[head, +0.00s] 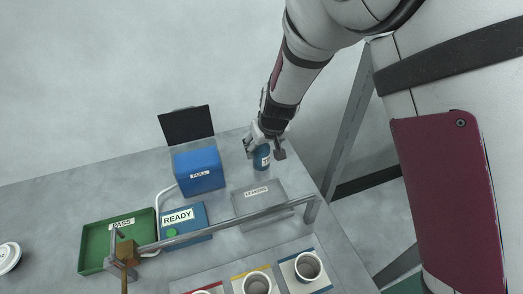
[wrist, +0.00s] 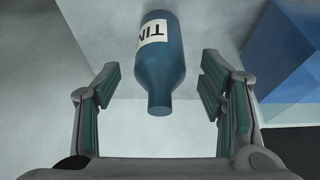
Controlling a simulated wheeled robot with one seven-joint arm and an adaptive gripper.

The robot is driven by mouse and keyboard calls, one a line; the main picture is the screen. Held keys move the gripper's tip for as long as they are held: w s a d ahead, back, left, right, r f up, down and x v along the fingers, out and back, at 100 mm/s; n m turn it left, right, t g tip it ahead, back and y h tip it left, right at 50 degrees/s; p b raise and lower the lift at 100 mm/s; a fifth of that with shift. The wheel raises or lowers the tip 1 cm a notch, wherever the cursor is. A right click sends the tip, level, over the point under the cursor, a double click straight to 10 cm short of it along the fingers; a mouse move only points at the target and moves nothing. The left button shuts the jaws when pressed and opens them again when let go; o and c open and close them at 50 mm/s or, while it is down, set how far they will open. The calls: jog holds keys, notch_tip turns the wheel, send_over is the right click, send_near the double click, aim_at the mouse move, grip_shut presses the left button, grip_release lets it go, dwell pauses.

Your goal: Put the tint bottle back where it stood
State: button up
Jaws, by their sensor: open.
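The tint bottle (head: 262,157) is blue with a white label and stands on the table near its back right, below my gripper in the head view. In the wrist view the bottle (wrist: 160,65) lies between and beyond the two fingers, with part of its label readable as "TIN". My gripper (head: 264,147) is open around or just above the bottle, and the fingers (wrist: 163,100) show clear gaps on both sides of it.
A blue box marked "FULL" (head: 199,171) stands just left of the bottle. A grey "LEAVERS"-like labelled block (head: 259,199) is in front. A metal rail (head: 225,226) crosses the table, with a green PASS tray (head: 92,244), a READY panel (head: 196,217) and several cups (head: 308,265) nearby.

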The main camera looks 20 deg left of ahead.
jog(key=v, duration=0.7)
jog(key=shift+p, duration=0.3)
jog(key=s+d+r+m, duration=0.2)
jog(key=s+d+r, duration=0.1)
jog(key=d+r, duration=0.55)
jog(key=s+d+r+m, duration=0.1)
jog(key=s+d+r, duration=0.2)
jog(key=d+r, duration=0.6)
jog(key=s+d+r+m+h, duration=0.1)
jog(key=s+d+m, duration=0.1)
jog(key=s+d, duration=0.6)
jog(key=s+d+r+m+t+h, duration=0.1)
jog(key=s+d+m+h, duration=0.1)
jog(key=s+d, duration=0.6)
jog(key=shift+s+r, duration=0.35)
jog(key=shift+s, duration=0.75)
jog(key=shift+d, duration=0.1)
